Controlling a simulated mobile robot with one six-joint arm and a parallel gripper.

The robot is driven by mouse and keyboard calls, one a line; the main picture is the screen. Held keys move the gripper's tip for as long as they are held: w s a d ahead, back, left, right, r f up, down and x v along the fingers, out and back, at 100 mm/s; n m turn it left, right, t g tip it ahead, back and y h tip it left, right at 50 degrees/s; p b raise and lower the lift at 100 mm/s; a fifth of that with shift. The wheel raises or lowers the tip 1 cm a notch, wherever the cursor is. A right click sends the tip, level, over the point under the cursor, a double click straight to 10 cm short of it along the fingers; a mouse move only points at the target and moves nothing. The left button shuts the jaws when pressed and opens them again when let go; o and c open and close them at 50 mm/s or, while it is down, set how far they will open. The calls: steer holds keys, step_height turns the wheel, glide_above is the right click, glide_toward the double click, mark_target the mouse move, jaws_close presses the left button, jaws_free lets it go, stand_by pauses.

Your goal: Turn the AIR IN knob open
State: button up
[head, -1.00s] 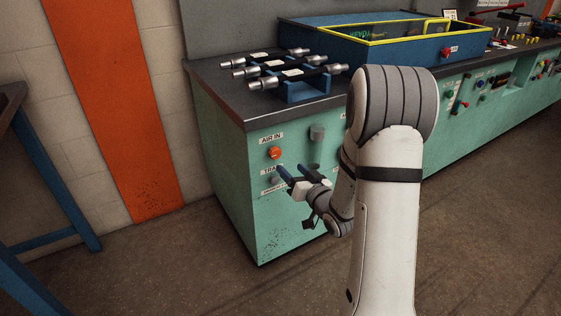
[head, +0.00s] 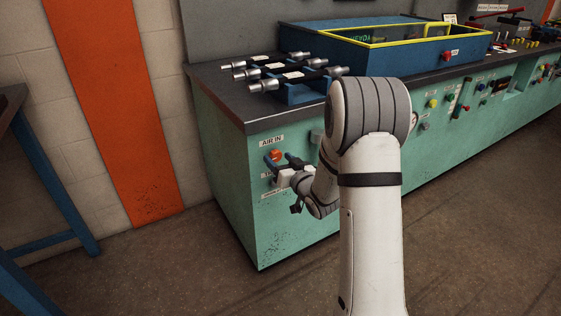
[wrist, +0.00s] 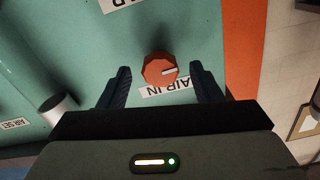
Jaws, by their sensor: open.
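The AIR IN knob (head: 276,155) is a round orange-red knob on the front panel of the teal cabinet, just under its AIR IN label (head: 271,141). In the wrist view the knob lies between and slightly beyond the fingertips (wrist: 160,68). I cannot tell how far the fingers are from the panel. Nothing is held.
A grey knob (wrist: 59,108) stands beside an AIR SET label. Hoses with metal ends (head: 290,69) lie on a blue rack on the dark worktop (head: 222,88). A blue tray with a yellow rim (head: 400,45) is behind. A blue-legged table (head: 50,180) is at left.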

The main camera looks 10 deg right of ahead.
steer(key=shift+c, duration=0.3)
steer(key=c, duration=0.9)
steer(key=shift+c, duration=0.2)
steer(key=shift+m, duration=0.5)
steer(key=o, duration=1)
steer(key=v, duration=0.7)
steer(key=shift+s+p, duration=0.3)
steer(key=shift+s, duration=0.05)
steer(key=shift+r, duration=0.1)
